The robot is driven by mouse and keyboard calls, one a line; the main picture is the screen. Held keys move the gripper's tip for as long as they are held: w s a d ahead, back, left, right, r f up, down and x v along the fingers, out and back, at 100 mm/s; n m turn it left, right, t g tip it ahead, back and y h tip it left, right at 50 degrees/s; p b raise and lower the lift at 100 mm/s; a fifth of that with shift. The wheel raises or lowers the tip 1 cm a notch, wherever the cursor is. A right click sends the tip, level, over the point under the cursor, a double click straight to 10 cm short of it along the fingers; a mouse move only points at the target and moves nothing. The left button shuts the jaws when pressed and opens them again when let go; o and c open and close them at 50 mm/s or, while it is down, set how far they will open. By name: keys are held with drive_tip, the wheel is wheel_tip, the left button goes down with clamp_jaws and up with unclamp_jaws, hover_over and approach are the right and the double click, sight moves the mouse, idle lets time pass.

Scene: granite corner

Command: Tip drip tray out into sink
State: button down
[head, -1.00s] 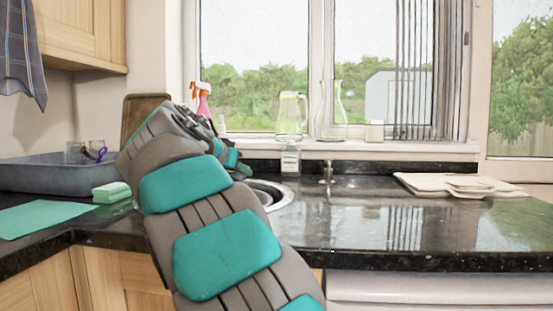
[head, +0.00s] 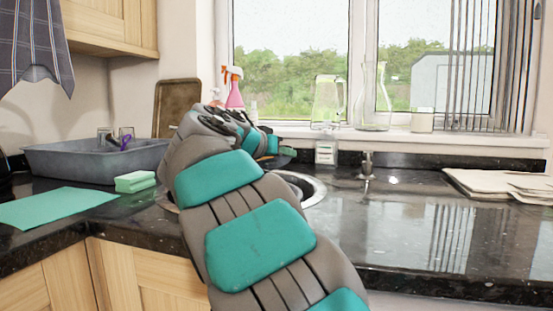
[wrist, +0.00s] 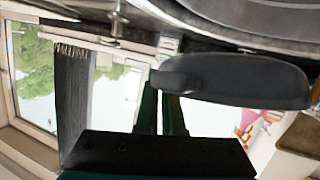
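A dark, flat, rounded piece that looks like the drip tray (wrist: 240,82) crosses the wrist view, which is upside down. My gripper (wrist: 162,92) has its two dark fingers close together, with their tips at the tray's left end; the tray hides the exact contact. In the head view my arm hides most of the gripper, and a small dark edge (head: 287,152) shows past it. The round sink (head: 318,190) lies in the black worktop just right of my arm, partly hidden by it. Its grey curved bowl appears at the top of the wrist view (wrist: 270,18).
A tap (head: 367,168) stands behind the sink. A glass jug (head: 327,102), a carafe (head: 373,105) and a pink spray bottle (head: 235,95) stand along the window. A grey basin (head: 75,162), sponge (head: 135,182) and green cloth (head: 55,207) lie left. Folded cloths (head: 500,185) lie right. The worktop between is clear.

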drive_tip(key=shift+r, duration=0.1)
drive_tip(key=shift+s+r, duration=0.1)
drive_tip(key=shift+r, duration=0.25)
drive_tip(key=shift+a+r+n+t+h+b, duration=0.25)
drive_tip(key=shift+r+n+t+h+b, duration=0.1)
drive_tip(key=shift+r+n+h+b, duration=0.15)
drive_tip(key=shift+a+r+n+t+h+b, duration=0.25)
drive_tip(key=shift+r+n+t+h, duration=0.15)
drive_tip(key=shift+r, duration=0.15)
idle(1.8)
drive_tip(key=shift+s+a+r, duration=0.1)
drive_tip(key=shift+a+r, duration=0.05)
drive_tip(key=shift+r, duration=0.2)
idle(0.5)
drive_tip(key=shift+a+r+n+t+h, duration=0.1)
drive_tip(key=shift+r+n+t+h, duration=0.1)
drive_tip(key=shift+n+t+h, duration=0.1)
drive_tip(key=shift+a+r+b, duration=0.1)
drive_tip(key=shift+r+b, duration=0.05)
drive_tip(key=shift+b, duration=0.2)
drive_tip(key=shift+a+r+n+t, duration=0.15)
drive_tip(key=shift+r+n+t, duration=0.05)
drive_tip(key=shift+n+t, duration=0.1)
drive_tip(key=shift+s+a+r+n+t+h+b, duration=0.1)
drive_tip(key=shift+a+r+n+t+h+b, duration=0.2)
drive_tip(key=shift+r+b, duration=0.1)
idle(1.4)
drive_tip(key=shift+a+r, duration=0.15)
drive_tip(key=shift+r, duration=0.05)
